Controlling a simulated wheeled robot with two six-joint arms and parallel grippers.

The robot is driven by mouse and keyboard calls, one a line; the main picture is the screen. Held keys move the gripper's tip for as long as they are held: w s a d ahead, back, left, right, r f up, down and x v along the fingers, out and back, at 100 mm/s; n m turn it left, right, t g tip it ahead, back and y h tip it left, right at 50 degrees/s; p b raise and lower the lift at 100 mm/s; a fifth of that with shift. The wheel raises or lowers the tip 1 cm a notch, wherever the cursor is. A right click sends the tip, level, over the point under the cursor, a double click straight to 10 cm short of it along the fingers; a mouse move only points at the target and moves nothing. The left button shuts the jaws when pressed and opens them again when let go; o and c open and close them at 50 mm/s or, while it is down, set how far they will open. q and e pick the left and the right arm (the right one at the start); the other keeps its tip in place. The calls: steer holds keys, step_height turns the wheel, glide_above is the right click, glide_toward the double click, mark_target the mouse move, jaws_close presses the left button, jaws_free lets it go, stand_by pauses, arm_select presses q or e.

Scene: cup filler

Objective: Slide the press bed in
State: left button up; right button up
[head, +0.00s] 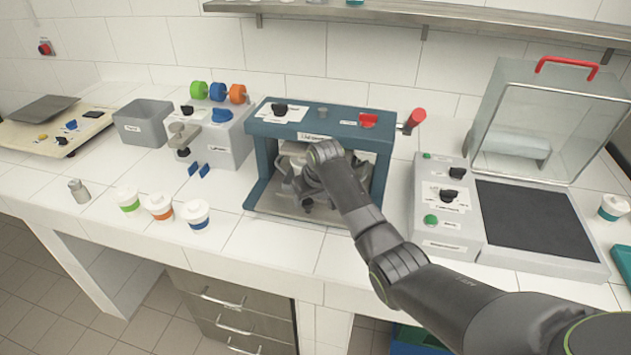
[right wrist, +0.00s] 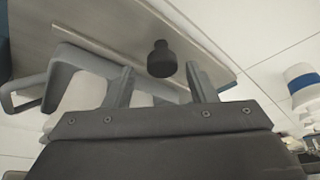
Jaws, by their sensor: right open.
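The press (head: 330,131) is a dark blue frame with an open front, standing in the middle of the counter. Its grey press bed (head: 272,205) shows low in the opening, partly hidden by my right gripper (head: 300,192). In the right wrist view the bed's flat plate (right wrist: 92,32) has a short dark knob (right wrist: 162,60) at its edge. My right gripper's fingers (right wrist: 161,74) are open, one on each side of the knob in that picture; I see a gap on both sides. Whether the fingertips reach the knob's depth, I cannot tell. My left gripper is not in view.
White cups with coloured bands (head: 159,207) stand at the press's left front; a grey dispenser (head: 222,139) is behind them. A red-tipped lever (head: 415,118) sticks out at the press's right. A machine with a raised clear lid (head: 540,125) stands further right.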

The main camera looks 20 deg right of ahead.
steer(key=b+v, duration=0.1)
steer(key=v, duration=1.6)
steer(key=shift+w+b, duration=0.15)
steer(key=shift+b, duration=0.2)
steer(key=shift+d+f, duration=0.1)
